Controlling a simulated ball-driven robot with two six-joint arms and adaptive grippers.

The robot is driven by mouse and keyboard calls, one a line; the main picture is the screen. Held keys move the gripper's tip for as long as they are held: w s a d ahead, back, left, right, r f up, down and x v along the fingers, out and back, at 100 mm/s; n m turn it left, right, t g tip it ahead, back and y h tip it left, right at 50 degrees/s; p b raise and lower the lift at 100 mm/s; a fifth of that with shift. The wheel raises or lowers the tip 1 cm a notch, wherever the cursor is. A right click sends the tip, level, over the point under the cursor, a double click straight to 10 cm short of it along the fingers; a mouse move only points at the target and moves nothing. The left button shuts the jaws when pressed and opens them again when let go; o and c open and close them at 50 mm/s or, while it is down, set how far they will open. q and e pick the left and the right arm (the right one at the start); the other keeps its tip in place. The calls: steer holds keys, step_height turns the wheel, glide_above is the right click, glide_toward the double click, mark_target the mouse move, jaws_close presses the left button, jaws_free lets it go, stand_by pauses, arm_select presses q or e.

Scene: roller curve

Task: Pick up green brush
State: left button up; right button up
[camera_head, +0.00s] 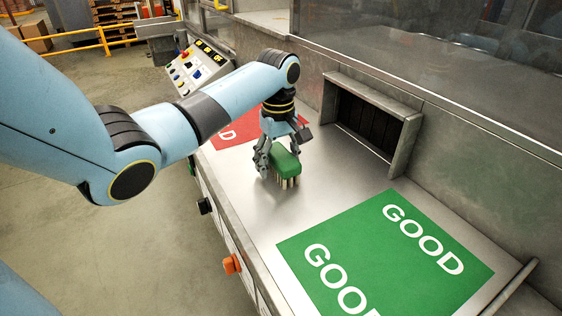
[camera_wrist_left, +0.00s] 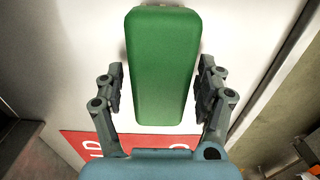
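The green brush (camera_head: 285,162) stands on the metal table, bristles down, with its green block on top. My left gripper (camera_head: 268,160) is lowered over it from above. In the left wrist view the green block (camera_wrist_left: 163,65) lies between the two fingers of my left gripper (camera_wrist_left: 160,90). The fingers are spread, one on each side of the block. A narrow gap shows on the left side; on the right, the finger is very close, and I cannot tell whether it touches. My right gripper is not in view.
A green GOOD mat (camera_head: 385,262) lies on the right part of the table. A red mat (camera_head: 238,131) lies behind the arm. A metal-framed opening (camera_head: 408,130) is in the back wall. A control panel (camera_head: 197,70) stands at the far end.

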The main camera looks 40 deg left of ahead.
arm_select(q)
steer(key=c, duration=1.2)
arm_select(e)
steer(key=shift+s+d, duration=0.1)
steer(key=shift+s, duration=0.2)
